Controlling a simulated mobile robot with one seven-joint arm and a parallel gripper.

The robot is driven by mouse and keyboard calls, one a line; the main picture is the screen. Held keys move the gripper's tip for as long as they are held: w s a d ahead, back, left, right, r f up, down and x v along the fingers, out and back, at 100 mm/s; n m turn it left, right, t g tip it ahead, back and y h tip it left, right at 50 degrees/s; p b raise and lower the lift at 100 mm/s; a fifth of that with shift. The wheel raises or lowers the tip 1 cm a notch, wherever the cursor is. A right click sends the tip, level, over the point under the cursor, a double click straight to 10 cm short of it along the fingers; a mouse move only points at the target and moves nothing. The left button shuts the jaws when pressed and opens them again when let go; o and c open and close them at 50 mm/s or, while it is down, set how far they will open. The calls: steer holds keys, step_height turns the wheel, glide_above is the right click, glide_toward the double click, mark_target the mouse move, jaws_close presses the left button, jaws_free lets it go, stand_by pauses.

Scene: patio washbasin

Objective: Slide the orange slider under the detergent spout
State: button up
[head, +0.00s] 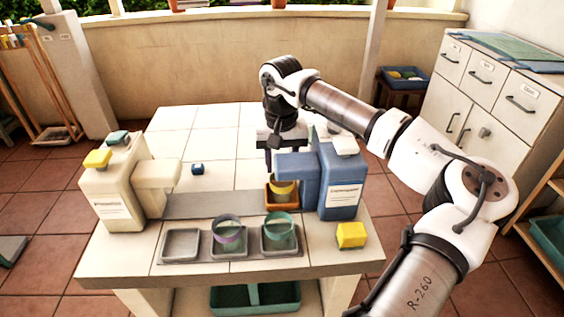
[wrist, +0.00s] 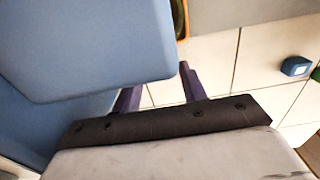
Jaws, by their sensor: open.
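The orange slider (head: 282,206) sits at the right end of a grey track (head: 210,206), by the spout (head: 296,166) of the blue dispenser (head: 341,185). A yellow-rimmed cup (head: 284,188) stands in it, partly hidden by that spout. A cream dispenser (head: 115,195) stands at the left, its spout (head: 156,174) over the track's left side. I cannot tell from the labels which holds detergent. My gripper (head: 268,160) is open and empty, pointing down behind the blue spout. In the wrist view its fingers (wrist: 158,90) are partly hidden by the blue dispenser; an orange edge (wrist: 182,18) shows beyond.
Three grey trays (head: 181,245) line the front; two hold a purple-rimmed cup (head: 228,236) and a teal-rimmed cup (head: 279,232). A yellow block (head: 351,235) lies front right. A small blue block (head: 197,168) lies behind the track. The tiled back is mostly clear.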

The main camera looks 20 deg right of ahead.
step_height(320, 180, up, 14)
steer(key=shift+f, duration=0.25)
stand_by(0.5)
